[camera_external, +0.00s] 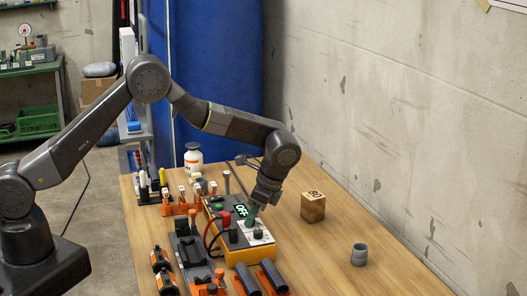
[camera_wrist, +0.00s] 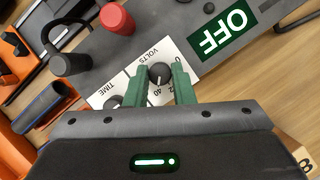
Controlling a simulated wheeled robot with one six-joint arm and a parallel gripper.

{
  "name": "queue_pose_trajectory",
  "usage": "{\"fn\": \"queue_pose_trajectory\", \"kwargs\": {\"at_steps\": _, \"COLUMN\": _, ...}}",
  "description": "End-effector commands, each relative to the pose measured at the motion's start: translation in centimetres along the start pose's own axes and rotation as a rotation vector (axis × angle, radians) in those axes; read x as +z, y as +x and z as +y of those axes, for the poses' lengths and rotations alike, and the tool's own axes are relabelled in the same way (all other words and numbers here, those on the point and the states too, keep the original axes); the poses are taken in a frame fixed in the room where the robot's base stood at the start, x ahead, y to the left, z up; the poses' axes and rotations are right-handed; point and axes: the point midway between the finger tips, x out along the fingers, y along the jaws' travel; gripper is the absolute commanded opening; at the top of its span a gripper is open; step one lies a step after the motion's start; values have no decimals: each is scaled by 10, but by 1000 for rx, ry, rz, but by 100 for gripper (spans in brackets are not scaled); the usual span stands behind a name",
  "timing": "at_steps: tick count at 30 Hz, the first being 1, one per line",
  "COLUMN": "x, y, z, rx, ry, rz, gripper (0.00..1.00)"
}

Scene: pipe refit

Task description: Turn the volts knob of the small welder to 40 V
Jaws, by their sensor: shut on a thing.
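The small welder (camera_external: 240,250) stands on the wooden table, grey on top with orange sides. Its display (camera_wrist: 230,33) reads OFF. The black volts knob (camera_wrist: 160,72) sits on a white panel printed VOLTS, with a 40 and a 0 legible beside it. My gripper (camera_wrist: 160,82) has its green fingers on both sides of this knob, shut on it; in the outside view my gripper (camera_external: 251,215) points down at the welder's panel. I cannot tell exactly where the knob's pointer stands. The time knob (camera_wrist: 115,102) is partly hidden by my left finger.
A red plug (camera_wrist: 117,18) and a black plug (camera_wrist: 70,62) rise beside the panel. Dark pipes in orange holders (camera_external: 272,276) lie at the front. A wooden block (camera_external: 313,207) and a grey fitting (camera_external: 359,254) stand to the right, with bare table around them.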

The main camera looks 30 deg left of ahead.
Motion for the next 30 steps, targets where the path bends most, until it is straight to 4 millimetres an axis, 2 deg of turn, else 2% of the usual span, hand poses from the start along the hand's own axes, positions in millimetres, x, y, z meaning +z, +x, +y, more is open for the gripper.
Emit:
{"fn": "queue_pose_trajectory", "kwargs": {"at_steps": 5, "x": 0, "y": -2, "z": -1, "rx": -2, "ry": -1, "rz": 4, "gripper": 0}}
{"fn": "queue_pose_trajectory", "kwargs": {"at_steps": 6, "x": 0, "y": -2, "z": -1, "rx": -2, "ry": -2, "rz": 4, "gripper": 30}}
{"fn": "queue_pose_trajectory", "kwargs": {"at_steps": 8, "x": 0, "y": -2, "z": 0, "rx": -1, "ry": -2, "rz": 4, "gripper": 42}}
{"fn": "queue_pose_trajectory", "kwargs": {"at_steps": 9, "x": 0, "y": -1, "z": 0, "rx": -1, "ry": -2, "rz": 3, "gripper": 44}}
{"fn": "queue_pose_trajectory", "kwargs": {"at_steps": 17, "x": 0, "y": -1, "z": 0, "rx": 0, "ry": -2, "rz": 2, "gripper": 44}}
{"fn": "queue_pose_trajectory", "kwargs": {"at_steps": 20, "x": -1, "y": -7, "z": 0, "rx": -1, "ry": -2, "rz": 3, "gripper": 44}}
{"fn": "queue_pose_trajectory", "kwargs": {"at_steps": 23, "x": -1, "y": -20, "z": 0, "rx": -2, "ry": -2, "rz": 5, "gripper": 44}}
{"fn": "queue_pose_trajectory", "kwargs": {"at_steps": 30, "x": -2, "y": -76, "z": -1, "rx": -3, "ry": -2, "rz": 6, "gripper": 44}}
